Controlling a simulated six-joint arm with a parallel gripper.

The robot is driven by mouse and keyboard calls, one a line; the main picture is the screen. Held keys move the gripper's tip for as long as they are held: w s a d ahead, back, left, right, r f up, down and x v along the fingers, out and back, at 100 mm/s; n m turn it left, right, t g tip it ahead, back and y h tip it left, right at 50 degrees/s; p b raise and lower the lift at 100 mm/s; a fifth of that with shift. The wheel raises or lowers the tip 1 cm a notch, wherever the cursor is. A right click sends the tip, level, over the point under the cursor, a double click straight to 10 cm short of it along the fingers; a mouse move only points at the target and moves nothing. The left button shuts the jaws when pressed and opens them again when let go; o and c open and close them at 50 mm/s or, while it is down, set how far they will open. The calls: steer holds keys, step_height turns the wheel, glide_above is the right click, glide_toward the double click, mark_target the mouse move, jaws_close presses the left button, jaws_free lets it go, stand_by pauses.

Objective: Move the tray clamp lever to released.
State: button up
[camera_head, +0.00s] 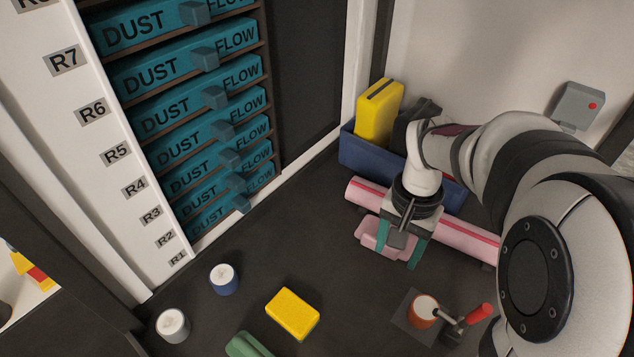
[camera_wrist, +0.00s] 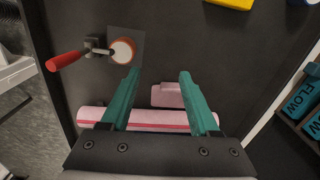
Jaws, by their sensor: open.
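The tray clamp has a red-handled lever (camera_head: 480,313) at the front right of the bench, its handle slanting up to the right. In the wrist view the red lever (camera_wrist: 67,60) lies at the upper left, pointing left from its metal clamp body (camera_wrist: 97,45). The clamp is beside an orange cup with a white top (camera_head: 424,308), which sits on a dark square plate (camera_wrist: 120,36). My gripper (camera_head: 392,250) has teal fingers, open and empty, above the pink block, apart from the lever. The wrist view shows both fingers (camera_wrist: 159,74) spread apart.
A pink block (camera_head: 380,238) and a pink roll (camera_head: 470,237) lie under my gripper. Behind are a blue bin (camera_head: 360,155) and a yellow case (camera_head: 378,112). A yellow sponge (camera_head: 292,314) and blue jar (camera_head: 224,279) stand left. A rack of teal filters (camera_head: 185,120) is at left.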

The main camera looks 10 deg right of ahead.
steer(key=a+f+n, duration=0.4)
steer(key=a+n, duration=0.6)
steer(key=a, duration=0.2)
steer(key=shift+w, duration=0.45)
steer(key=shift+d, duration=0.1)
steer(key=s+d+r+m, duration=0.1)
steer(key=s+d+r, duration=0.2)
steer(key=d, duration=0.5)
steer(key=s+d+r+m, duration=0.2)
steer(key=d+r, duration=0.1)
steer(key=d, duration=0.6)
steer(key=s+d+r+m, duration=0.2)
steer(key=s+d+r, duration=0.1)
steer(key=d, duration=0.5)
steer(key=shift+s+d+r+y, duration=0.25)
steer(key=shift+s+r+y, duration=0.15)
steer(key=shift+r, duration=0.2)
